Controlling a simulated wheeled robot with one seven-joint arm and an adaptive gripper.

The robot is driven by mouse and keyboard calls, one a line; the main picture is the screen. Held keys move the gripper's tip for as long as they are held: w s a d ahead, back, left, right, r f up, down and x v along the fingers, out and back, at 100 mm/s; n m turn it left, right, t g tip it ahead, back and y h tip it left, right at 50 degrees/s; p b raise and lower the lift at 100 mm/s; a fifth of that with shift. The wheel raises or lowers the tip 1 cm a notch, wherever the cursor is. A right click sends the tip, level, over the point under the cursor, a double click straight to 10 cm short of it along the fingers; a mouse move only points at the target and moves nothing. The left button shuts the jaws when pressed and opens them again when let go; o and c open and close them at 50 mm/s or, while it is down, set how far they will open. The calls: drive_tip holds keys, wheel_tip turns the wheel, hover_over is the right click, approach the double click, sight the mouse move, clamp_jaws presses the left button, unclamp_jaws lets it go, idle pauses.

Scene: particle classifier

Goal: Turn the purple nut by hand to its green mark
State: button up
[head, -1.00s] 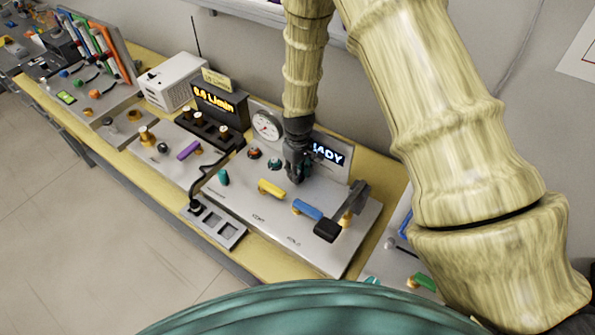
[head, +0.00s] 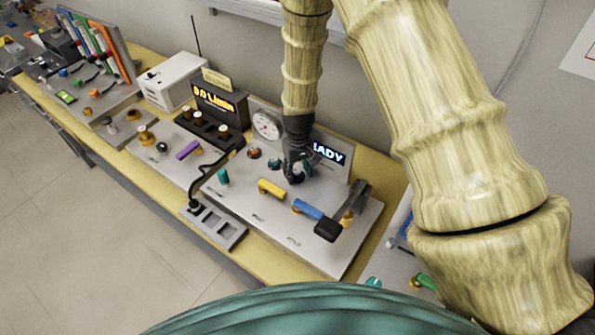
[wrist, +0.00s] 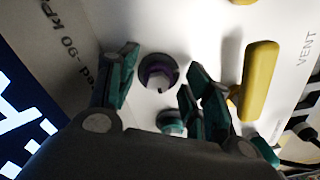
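A dark round ring with a purple inside, apparently the purple nut (wrist: 158,73), sits on the light panel in the wrist view. My gripper (wrist: 163,65) is open, with one teal-padded finger to the left of the nut and one to the right. Gaps show between the nut and both fingers. In the head view my gripper (head: 297,172) is low over the panel (head: 255,212), in front of the lit display, and hides the nut. I cannot make out a green mark on the nut.
A yellow handle (wrist: 260,80) stands close to the right finger. A teal knob (wrist: 170,122) lies between the fingers, nearer the palm. In the head view a blue handle (head: 307,209), a black lever (head: 330,229) and a round gauge (head: 267,125) are nearby.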

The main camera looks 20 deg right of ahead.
sight(298, 172)
wheel_tip(298, 172, up, 12)
idle(0.8)
drive_tip(key=shift+f, duration=0.1)
drive_tip(key=shift+f, duration=5.95)
